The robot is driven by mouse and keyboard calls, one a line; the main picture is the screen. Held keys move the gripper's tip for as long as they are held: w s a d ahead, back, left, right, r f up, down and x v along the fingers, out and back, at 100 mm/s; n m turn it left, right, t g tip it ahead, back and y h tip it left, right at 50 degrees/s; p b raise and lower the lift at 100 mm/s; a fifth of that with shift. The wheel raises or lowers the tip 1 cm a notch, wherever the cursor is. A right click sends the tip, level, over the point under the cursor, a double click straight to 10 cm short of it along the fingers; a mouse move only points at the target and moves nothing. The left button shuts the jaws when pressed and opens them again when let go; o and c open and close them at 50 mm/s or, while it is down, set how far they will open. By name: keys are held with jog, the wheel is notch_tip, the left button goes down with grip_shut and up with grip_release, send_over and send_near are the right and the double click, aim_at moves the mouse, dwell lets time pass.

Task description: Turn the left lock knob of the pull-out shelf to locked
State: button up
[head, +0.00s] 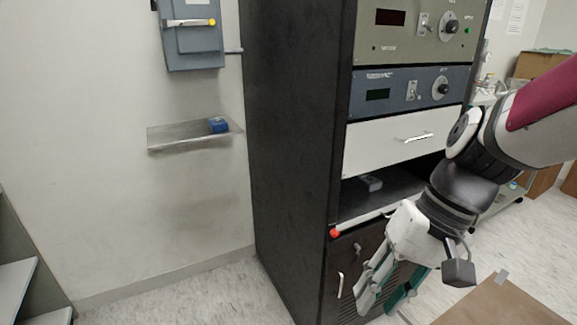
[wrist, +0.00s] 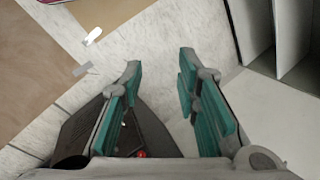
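The pull-out shelf (head: 375,216) sits in the dark rack below a white drawer front, with a small grey box on it. Its left lock knob (head: 335,233) is a red ball at the shelf's left front corner. A small red spot, likely this knob (wrist: 141,154), shows low in the wrist view. I cannot tell the knob's turn angle. My gripper (head: 382,303) hangs in front of the shelf, to the right of and below the knob, apart from it. Its teal-padded fingers point down and stand apart with nothing between them in the wrist view (wrist: 160,62). The shelf's right end is hidden behind my arm.
Below the shelf is a dark cabinet door with a handle (head: 340,285). Above are a white drawer (head: 400,138) and instrument panels. A wall shelf (head: 185,137) holds a blue box at left. A brown mat (head: 495,305) lies at lower right. Floor left of the rack is clear.

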jog(key=w+f+m+y+b, duration=0.2)
jog(key=w+f+y+b, duration=0.25)
jog(key=w+f, duration=0.4)
jog(key=m+t+y+b, duration=0.5)
jog(key=m+t+b, duration=0.55)
jog(key=t, duration=0.55)
send_near(336, 235)
jog(key=shift+m, duration=0.95)
jog(key=x, duration=0.8)
jog(key=shift+w, duration=0.2)
grip_shut()
